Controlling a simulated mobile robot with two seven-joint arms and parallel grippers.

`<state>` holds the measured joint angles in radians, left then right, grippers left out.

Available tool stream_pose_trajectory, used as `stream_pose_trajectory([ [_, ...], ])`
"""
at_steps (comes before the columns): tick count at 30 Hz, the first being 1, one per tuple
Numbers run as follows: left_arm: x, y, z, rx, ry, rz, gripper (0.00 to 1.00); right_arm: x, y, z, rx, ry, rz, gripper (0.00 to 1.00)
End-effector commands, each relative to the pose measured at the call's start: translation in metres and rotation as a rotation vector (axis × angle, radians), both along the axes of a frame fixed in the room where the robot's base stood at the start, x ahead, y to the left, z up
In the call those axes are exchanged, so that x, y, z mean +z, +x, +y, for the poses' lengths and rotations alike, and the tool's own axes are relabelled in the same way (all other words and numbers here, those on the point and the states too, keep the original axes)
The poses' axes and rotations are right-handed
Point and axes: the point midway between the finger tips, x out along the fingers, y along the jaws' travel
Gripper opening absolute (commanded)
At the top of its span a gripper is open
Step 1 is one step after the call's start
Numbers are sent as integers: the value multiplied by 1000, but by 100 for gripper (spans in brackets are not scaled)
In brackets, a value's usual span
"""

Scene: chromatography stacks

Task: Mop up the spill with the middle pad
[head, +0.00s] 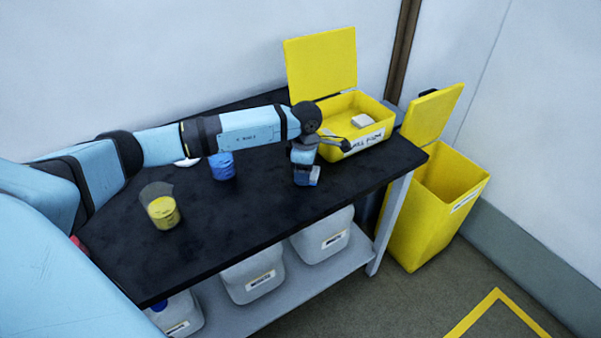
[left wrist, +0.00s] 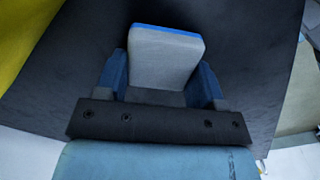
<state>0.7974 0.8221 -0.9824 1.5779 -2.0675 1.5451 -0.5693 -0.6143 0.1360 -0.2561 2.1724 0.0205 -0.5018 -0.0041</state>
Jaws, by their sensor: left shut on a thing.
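My left gripper (head: 306,178) points down over the right part of the black bench. It is shut on a pad, which is light grey with a blue edge in the left wrist view (left wrist: 166,60). The pad sits between the two blue fingers and is partly hidden in the head view. I cannot tell whether it touches the bench. A white pad (head: 362,121) lies in the open yellow box (head: 386,107) at the back right. I cannot make out a spill on the dark top. My right gripper is not in view.
A beaker with yellow contents (head: 163,212) stands on the black bench (head: 235,218) at the left. A blue item (head: 222,167) and a white item (head: 187,162) are near my arm. An open yellow bin (head: 423,222) stands right of the bench. White containers (head: 252,279) sit below.

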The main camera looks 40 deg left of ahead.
Motion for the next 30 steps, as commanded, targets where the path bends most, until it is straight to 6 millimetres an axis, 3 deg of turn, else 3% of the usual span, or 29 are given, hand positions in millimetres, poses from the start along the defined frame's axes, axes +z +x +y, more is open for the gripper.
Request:
stream_pose_trajectory([
  [14, 0, 3, -3, 0, 0, 1, 40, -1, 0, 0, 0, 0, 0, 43],
  [30, 1, -20, -12, 0, 0, 1, 40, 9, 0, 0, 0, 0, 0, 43],
])
